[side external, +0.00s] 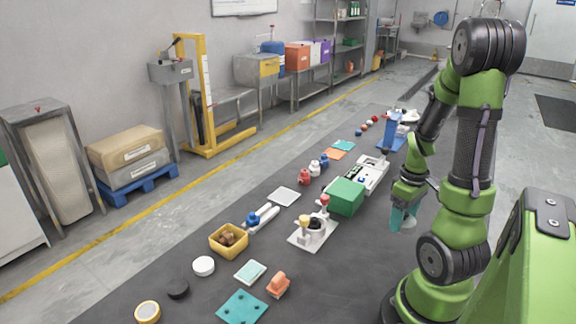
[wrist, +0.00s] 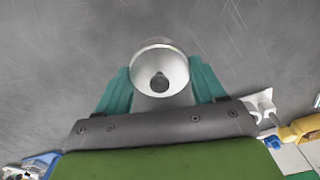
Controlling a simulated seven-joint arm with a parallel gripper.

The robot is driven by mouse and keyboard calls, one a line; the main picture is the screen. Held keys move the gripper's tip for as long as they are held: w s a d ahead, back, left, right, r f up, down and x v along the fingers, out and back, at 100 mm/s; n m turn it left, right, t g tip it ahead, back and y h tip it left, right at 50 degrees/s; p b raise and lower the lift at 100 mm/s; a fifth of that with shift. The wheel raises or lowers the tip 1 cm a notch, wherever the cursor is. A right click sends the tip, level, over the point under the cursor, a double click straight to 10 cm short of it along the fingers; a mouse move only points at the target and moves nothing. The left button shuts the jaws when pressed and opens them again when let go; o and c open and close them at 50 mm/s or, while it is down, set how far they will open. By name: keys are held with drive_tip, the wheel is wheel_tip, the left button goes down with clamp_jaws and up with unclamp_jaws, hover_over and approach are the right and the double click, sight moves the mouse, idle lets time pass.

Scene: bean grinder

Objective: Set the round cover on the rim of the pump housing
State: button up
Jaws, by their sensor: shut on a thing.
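My gripper (side external: 404,219) is shut on a silver-grey round, hollow piece (wrist: 171,60), held between its two teal fingers above the dark bench top, right of the green block. In the wrist view the piece looks like a funnel or cup with a dark hole at its bottom. In the side view only a pale bit of it shows (side external: 409,223). I cannot tell whether it is the round cover. A small machine (side external: 313,231) with a dark round body, a yellowish part and a red knob stands on a white plate. I cannot tell whether it is the pump housing.
A yellow bin (side external: 228,240), white disc (side external: 204,266), black disc (side external: 178,289), teal plate (side external: 242,307) and orange piece (side external: 278,284) lie toward the front. Bench below my gripper looks clear.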

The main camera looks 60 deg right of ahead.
drive_tip(key=shift+s+a, duration=0.1)
drive_tip(key=shift+a, duration=0.15)
drive_tip(key=shift+r+m, duration=0.3)
drive_tip(key=shift+m, duration=0.3)
drive_tip(key=w+a+r, duration=0.3)
drive_tip(key=w+r, duration=0.1)
drive_tip(key=w, duration=0.4)
drive_tip(key=w+a+r, duration=0.3)
drive_tip(key=w+r, duration=0.1)
drive_tip(key=w, duration=0.4)
drive_tip(key=w+a+r+n, duration=0.2)
drive_tip(key=w+a, duration=0.3)
drive_tip(key=a, duration=0.3)
drive_tip(key=w+a+r+n, duration=0.2)
drive_tip(key=w+a+r, duration=0.15)
drive_tip(key=a, duration=0.55)
drive_tip(key=m, duration=0.7)
hover_over(315, 218)
wheel_tip(315, 218, down, 8)
drive_tip(key=shift+f, duration=3.3)
